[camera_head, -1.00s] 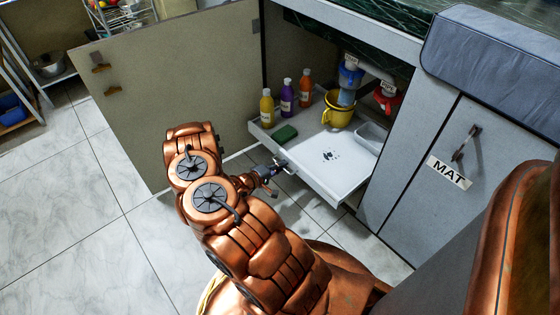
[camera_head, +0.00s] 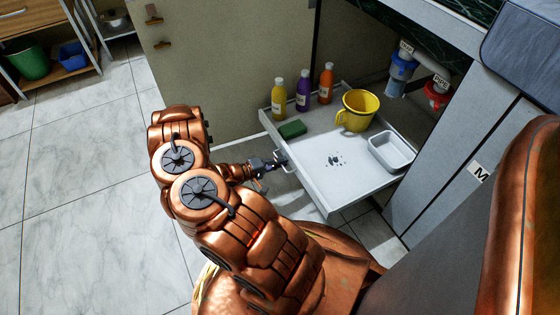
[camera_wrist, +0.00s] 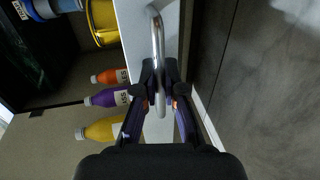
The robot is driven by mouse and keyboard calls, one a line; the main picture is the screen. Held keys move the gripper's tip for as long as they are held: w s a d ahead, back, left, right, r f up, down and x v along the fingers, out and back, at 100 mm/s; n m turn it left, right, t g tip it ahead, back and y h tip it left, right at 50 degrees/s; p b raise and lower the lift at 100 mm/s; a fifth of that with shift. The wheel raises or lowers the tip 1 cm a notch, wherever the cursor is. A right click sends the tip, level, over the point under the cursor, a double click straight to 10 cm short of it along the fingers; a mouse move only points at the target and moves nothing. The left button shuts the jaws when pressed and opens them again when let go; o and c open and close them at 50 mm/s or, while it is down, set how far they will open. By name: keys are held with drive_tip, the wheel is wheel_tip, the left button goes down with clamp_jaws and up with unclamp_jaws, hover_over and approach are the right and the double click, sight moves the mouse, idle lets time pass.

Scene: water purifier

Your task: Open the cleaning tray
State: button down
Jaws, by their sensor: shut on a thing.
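The white cleaning tray (camera_head: 345,185) is drawn out of the cabinet under the counter. It carries a yellow bottle (camera_head: 279,99), a purple bottle (camera_head: 303,90), an orange bottle (camera_head: 326,83), a green sponge (camera_head: 292,129), a yellow mug (camera_head: 357,111) and a small white dish (camera_head: 391,151). Dark specks mark its floor. My gripper (camera_head: 279,160) is at the tray's front edge. In the wrist view my gripper (camera_wrist: 160,95) is shut on the tray's metal handle (camera_wrist: 158,50), with the fingers on either side of the bar.
The open cabinet door (camera_head: 225,70) stands left of the tray. Blue and red pipe fittings (camera_head: 403,67) hang above the tray's back right. A closed cabinet front (camera_head: 455,165) is at right. Tiled floor (camera_head: 85,190) is clear at left. A shelf with a green bin (camera_head: 27,60) stands far left.

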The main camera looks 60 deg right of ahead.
drive_tip(key=shift+w+a, duration=0.1)
drive_tip(key=shift+a, duration=0.1)
drive_tip(key=c, duration=1.3)
unclamp_jaws()
drive_tip(key=shift+o, duration=0.2)
drive_tip(key=v, duration=1.2)
